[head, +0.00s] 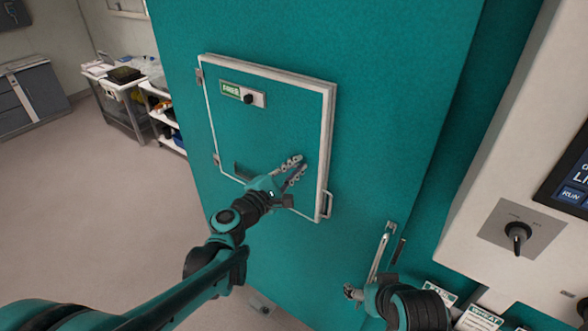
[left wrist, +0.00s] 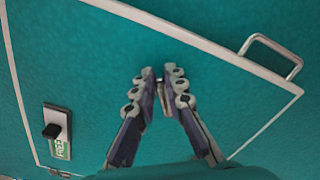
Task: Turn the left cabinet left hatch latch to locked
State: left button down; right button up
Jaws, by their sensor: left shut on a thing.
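The left hatch (head: 290,110) is a teal panel with a white frame, shut in the teal cabinet front. Its latch is a black knob (head: 248,98) on a grey plate with a green FREE label, near the hatch's upper left. In the left wrist view the latch knob (left wrist: 52,131) is at the lower left, apart from the fingers. My left gripper (head: 297,165) is in front of the hatch's lower right part. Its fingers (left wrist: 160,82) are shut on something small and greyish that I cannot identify. My right gripper (head: 351,291) shows small and low; its opening is unclear.
A metal handle (head: 328,205) sticks out at the hatch's lower right edge. A rotary switch (head: 517,232) and a screen (head: 574,180) are on the right panel. Floor (head: 90,220) is clear at left.

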pick_arm(q)
jog(key=m, duration=0.1)
jog(key=f+m+b, duration=0.1)
jog(key=m, duration=0.1)
jog(key=shift+s+d+m, duration=0.1)
jog(key=shift+d+m, duration=0.05)
jog(key=shift+m, duration=0.15)
jog(key=shift+f+m+b, duration=0.15)
jog(key=shift+m+b, duration=0.25)
jog(key=shift+m, duration=0.35)
jog(key=shift+f+m+b, duration=0.15)
jog(key=shift+m+b, duration=0.25)
jog(key=shift+m, duration=0.35)
jog(key=shift+s, duration=0.1)
jog(key=c, duration=1.6)
grip_release()
jog(key=shift+d, duration=0.1)
jog(key=shift+o, duration=0.2)
jog(key=v, duration=1.2)
